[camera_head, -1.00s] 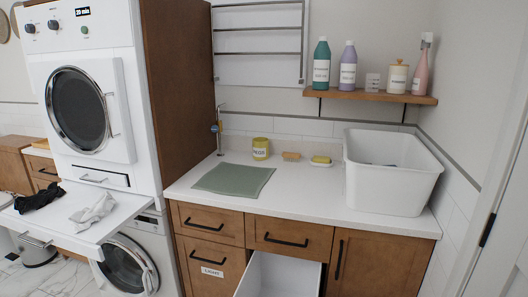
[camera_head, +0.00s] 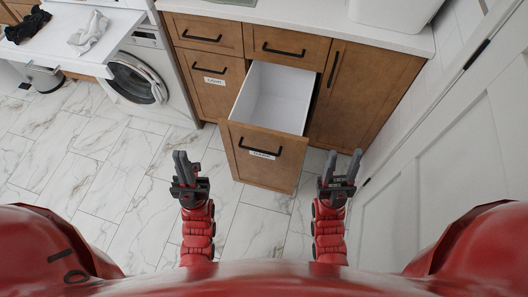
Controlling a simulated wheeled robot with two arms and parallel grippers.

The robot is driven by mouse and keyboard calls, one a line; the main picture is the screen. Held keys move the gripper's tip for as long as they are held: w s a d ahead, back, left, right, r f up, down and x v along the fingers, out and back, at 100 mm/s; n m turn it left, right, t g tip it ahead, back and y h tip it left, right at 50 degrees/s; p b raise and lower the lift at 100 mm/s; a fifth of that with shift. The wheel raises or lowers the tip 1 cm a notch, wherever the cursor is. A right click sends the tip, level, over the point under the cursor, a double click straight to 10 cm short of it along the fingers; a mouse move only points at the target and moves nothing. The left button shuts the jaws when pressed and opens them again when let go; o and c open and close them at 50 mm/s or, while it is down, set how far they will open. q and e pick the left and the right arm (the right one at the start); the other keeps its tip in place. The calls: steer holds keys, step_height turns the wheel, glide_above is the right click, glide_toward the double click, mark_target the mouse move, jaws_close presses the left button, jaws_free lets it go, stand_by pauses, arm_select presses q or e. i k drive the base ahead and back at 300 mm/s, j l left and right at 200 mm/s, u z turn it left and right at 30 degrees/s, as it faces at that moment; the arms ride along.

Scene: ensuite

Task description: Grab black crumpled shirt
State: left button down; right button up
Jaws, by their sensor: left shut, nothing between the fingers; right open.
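The black crumpled shirt (camera_head: 27,26) lies on the white pull-out shelf (camera_head: 66,52) at the upper left. A light grey crumpled cloth (camera_head: 88,33) lies to its right on the same shelf. My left gripper (camera_head: 183,158) is shut and empty above the floor, well to the right of and below the shelf. My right gripper (camera_head: 344,158) is open and empty, to the right of the open drawer front. Both grippers are far from the shirt.
An open, labelled wooden drawer (camera_head: 262,152) with an empty-looking white inside juts out between my arms. A washing machine (camera_head: 139,79) stands under the shelf's right side. A pedal bin (camera_head: 43,79) stands beneath the shelf. A white door (camera_head: 455,170) is close on the right. The marble floor is clear at left.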

mark_target(31, 24)
steer(key=i+u, duration=0.1)
steer(key=u, duration=0.4)
steer(key=i+u, duration=0.1)
steer(key=u, duration=0.85)
steer(key=i+j, duration=0.5)
steer(key=i+l+z, duration=0.05)
steer(key=i, duration=0.05)
